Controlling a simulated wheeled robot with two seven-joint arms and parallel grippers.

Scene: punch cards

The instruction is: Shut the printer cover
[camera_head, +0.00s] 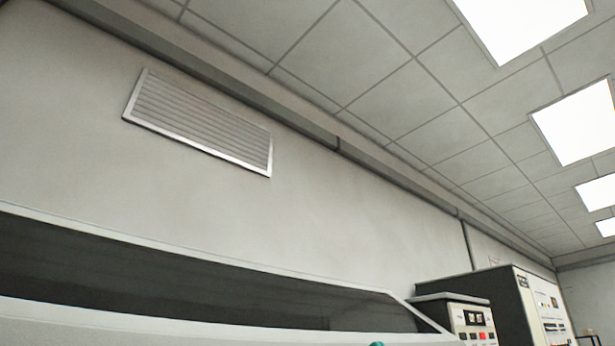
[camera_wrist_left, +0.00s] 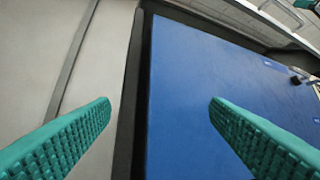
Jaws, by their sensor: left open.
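A long dark panel in a pale frame (camera_head: 200,287) slants across the lower left of the head view. It may be the printer cover, but I cannot tell its hinge or how far it stands open. In the left wrist view my left gripper (camera_wrist_left: 160,100) is open, its two teal ribbed fingers wide apart with nothing between them. A flat blue panel (camera_wrist_left: 200,75) with a dark edge lies beyond the fingers. I cannot tell whether they touch it. A small teal tip (camera_head: 377,344) shows at the bottom of the head view; whose it is is unclear. My right gripper is not identifiable.
A small control box (camera_head: 472,322) with a red button and a taller cabinet (camera_head: 540,305) stand at the right of the head view. A wall vent (camera_head: 200,122) is above. In the left wrist view, a pale surface (camera_wrist_left: 100,60) lies left of the blue panel.

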